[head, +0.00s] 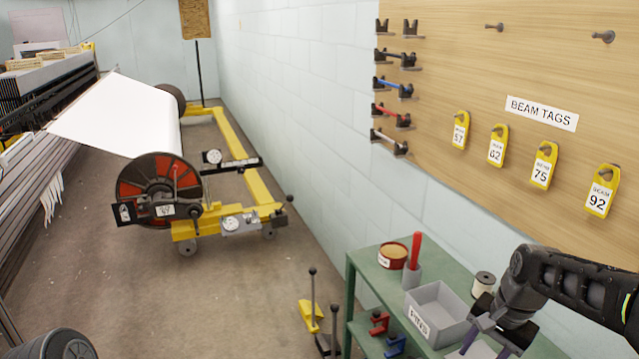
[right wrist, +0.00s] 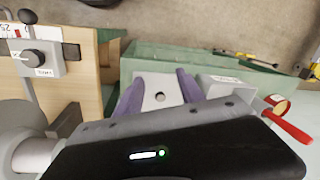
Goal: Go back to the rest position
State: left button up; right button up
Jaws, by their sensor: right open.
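My right gripper (head: 482,345) is low at the right in the head view, above the green bench and just in front of the grey PINS bin (head: 438,312). In the right wrist view its two purple fingers (right wrist: 160,95) stand apart, with nothing held between them. A pale plate with a dark round hole shows between and beyond the fingers. Part of my left arm shows at the bottom left of the head view, but its gripper is out of view.
The green bench (head: 366,265) also carries a round tin (head: 393,256), a red-handled tool (head: 415,250) in a grey cup and a thread spool (head: 483,284). Yellow beam tags (head: 543,165) hang on the wooden board. A warp beam (head: 160,185) stands left, with open floor in front.

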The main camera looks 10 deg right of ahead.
jog(key=w+a+f+n+t+y, duration=0.1)
jog(key=w+a+f+n+t, duration=0.15)
jog(key=a+f, duration=0.5)
jog(key=w+a+f+n+t, duration=0.1)
jog(key=a+f+n, duration=0.4)
jog(key=f, duration=0.4)
jog(key=s+a+f+g+y, duration=0.1)
jog(key=s+a+f+g, duration=0.1)
jog(key=s+a+f, duration=0.5)
jog(key=s+a+f+n+g+y, duration=0.1)
jog(key=s+a+f+g, duration=0.1)
jog(key=s+a+f, duration=0.6)
jog(key=s+a, duration=0.1)
jog(key=s, duration=0.6)
jog(key=shift+s+a+f, duration=0.15)
jog(key=shift+a+f, duration=0.05)
jog(key=shift+a, duration=0.2)
jog(key=shift+c, duration=0.2)
